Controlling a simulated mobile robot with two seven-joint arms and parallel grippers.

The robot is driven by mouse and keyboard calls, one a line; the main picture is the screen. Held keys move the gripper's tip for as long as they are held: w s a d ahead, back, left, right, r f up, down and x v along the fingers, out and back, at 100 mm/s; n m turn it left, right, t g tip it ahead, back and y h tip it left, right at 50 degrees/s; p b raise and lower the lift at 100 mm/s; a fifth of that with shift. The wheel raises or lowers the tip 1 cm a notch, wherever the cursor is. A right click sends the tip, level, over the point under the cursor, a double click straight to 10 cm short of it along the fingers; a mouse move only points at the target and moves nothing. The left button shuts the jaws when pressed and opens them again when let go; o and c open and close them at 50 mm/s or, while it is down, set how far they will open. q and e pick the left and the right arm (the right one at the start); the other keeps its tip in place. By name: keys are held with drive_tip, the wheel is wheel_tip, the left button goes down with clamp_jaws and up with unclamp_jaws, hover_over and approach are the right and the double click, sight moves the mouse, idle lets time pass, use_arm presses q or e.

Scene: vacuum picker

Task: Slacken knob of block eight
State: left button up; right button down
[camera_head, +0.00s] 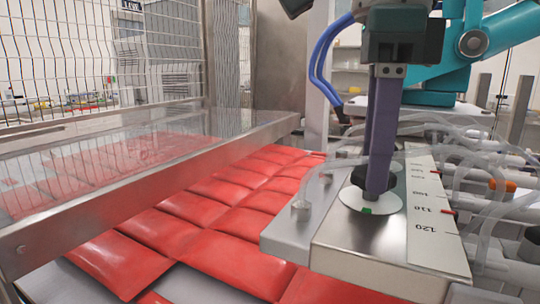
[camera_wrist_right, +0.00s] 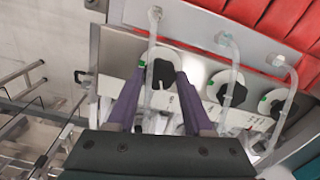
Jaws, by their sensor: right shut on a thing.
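My right gripper (camera_head: 376,185) comes down from the top right with long purple fingers. It is shut on a black knob (camera_head: 356,178) on the nearest metal block (camera_head: 355,241). A white round dial (camera_head: 356,201) with a green mark lies under the knob. In the right wrist view, the black knob (camera_wrist_right: 160,74) sits between the two purple fingertips of my right gripper (camera_wrist_right: 158,80). Its white dial shows around it. I cannot read any block number. My left gripper is not in view.
Two more black knobs (camera_wrist_right: 231,94) (camera_wrist_right: 278,108) stand in a row to the right in the wrist view, with clear hoses close by. A scale strip (camera_head: 434,219) runs along the blocks. Red packs (camera_head: 235,262) lie left, below a metal frame (camera_head: 150,185).

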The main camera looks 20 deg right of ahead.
drive_tip(key=shift+n, duration=0.7)
drive_tip(key=shift+c, duration=1.5)
unclamp_jaws()
wheel_tip(320, 180, up, 10)
drive_tip(key=p, duration=0.7)
drive_tip(key=shift+p, duration=0.3)
